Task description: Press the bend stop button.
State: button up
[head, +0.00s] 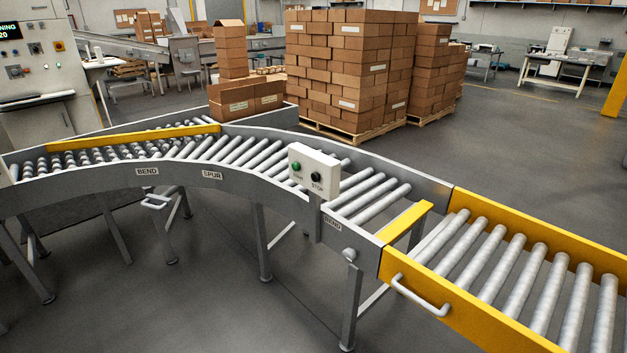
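A white control box (314,171) stands on a short post at the near rail of the roller conveyor. It has a green button (297,167) on its left and a black button (316,177) on its right. The word STOP shows below the black button; the label by the green button is too small to read. My gripper is not in view.
The curved conveyor (225,170) carries BEND and SPUR plates. A yellow-sided gate section (500,283) with a handle (420,297) is at the right. Stacked cartons (345,70) stand on a pallet behind. The floor (190,300) in front is open between the conveyor legs.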

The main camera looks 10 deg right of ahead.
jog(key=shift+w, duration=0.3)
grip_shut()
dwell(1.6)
